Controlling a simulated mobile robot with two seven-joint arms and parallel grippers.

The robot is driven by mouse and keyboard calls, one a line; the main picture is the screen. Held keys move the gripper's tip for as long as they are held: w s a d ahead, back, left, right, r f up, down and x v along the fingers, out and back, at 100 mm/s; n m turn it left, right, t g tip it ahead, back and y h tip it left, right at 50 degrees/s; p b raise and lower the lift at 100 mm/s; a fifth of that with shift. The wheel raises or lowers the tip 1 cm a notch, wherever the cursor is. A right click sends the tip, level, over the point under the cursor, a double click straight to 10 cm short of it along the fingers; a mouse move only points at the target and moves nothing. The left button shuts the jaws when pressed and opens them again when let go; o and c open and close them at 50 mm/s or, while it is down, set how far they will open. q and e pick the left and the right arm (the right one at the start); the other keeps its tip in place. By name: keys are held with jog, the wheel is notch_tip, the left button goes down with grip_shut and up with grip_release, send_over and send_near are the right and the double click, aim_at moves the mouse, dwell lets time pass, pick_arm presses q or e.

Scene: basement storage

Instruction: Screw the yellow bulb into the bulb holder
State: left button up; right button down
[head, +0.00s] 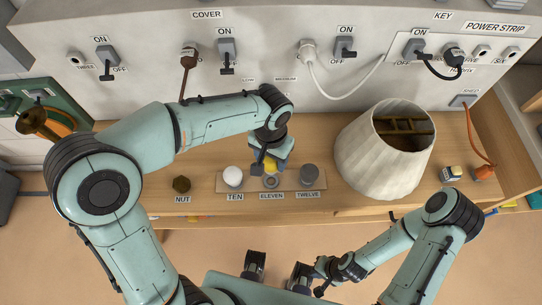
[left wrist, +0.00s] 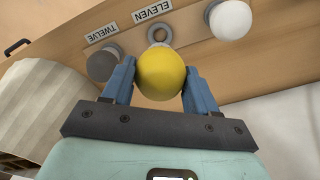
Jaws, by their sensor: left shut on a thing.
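My left gripper (head: 272,166) is shut on the yellow bulb (left wrist: 161,73), which sits between its two blue fingers in the left wrist view. In the head view the bulb is mostly hidden by the gripper. The ring-shaped bulb holder (head: 271,182) labelled ELEVEN lies just in front of the gripper and also shows beyond the bulb in the left wrist view (left wrist: 159,33).
A white ball (head: 233,176) at TEN and a grey round piece (head: 309,174) at TWELVE flank the holder. A dark nut (head: 181,184) stands left. A large white lampshade (head: 372,150) stands right. Switches and cables line the panel behind.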

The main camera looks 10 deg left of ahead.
aim_at(271, 172)
pick_arm(q)
jog(key=shift+f+b, duration=1.45)
jog(key=shift+f, duration=0.5)
jog(key=shift+f+b, duration=0.7)
jog(key=shift+f, duration=0.25)
jog(key=shift+f+b, duration=0.7)
jog(key=shift+f, duration=0.55)
jog(key=o, duration=1.4)
jog(key=shift+c, duration=0.2)
